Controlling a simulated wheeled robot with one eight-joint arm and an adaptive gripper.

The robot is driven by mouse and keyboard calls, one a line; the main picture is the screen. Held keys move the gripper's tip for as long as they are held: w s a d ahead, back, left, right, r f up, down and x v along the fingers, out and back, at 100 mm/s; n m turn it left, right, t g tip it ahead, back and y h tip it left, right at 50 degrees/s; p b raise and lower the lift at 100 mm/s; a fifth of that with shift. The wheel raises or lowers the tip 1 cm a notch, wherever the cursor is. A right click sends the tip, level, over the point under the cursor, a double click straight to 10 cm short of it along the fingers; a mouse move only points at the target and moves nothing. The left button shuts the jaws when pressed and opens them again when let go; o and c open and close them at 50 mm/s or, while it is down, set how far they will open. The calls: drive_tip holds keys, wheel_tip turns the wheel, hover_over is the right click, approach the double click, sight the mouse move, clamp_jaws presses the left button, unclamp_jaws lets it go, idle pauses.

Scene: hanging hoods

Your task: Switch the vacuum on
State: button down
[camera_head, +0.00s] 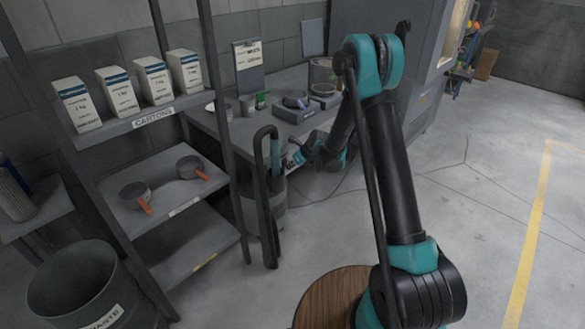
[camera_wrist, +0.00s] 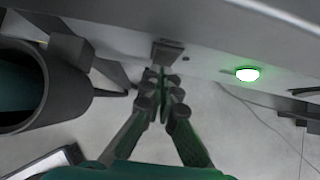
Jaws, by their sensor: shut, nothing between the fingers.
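The vacuum seems to be the grey canister (camera_head: 270,222) with a black looped hose (camera_head: 262,150), on the floor beside the bench. My gripper (camera_head: 292,160) is low beside the canister, at the bench's front edge; its fingertips are hard to make out in the head view. In the wrist view my gripper (camera_wrist: 160,82) is shut and empty. Its tips are close below a small dark square block (camera_wrist: 168,52) on a pale grey surface; I cannot tell whether they touch. A green lamp (camera_wrist: 247,74) glows on that surface to the right.
In the wrist view a dark round opening (camera_wrist: 22,88) is close at the left. A shelf rack (camera_head: 190,200) with cartons and pans stands left of the canister. The bench (camera_head: 215,122) carries several items. A waste bin (camera_head: 75,280) stands front left. The floor at right is clear.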

drive_tip(key=shift+w+a+f, duration=0.25)
drive_tip(key=shift+a+f, duration=0.05)
drive_tip(key=shift+f, duration=0.1)
drive_tip(key=shift+r, duration=0.2)
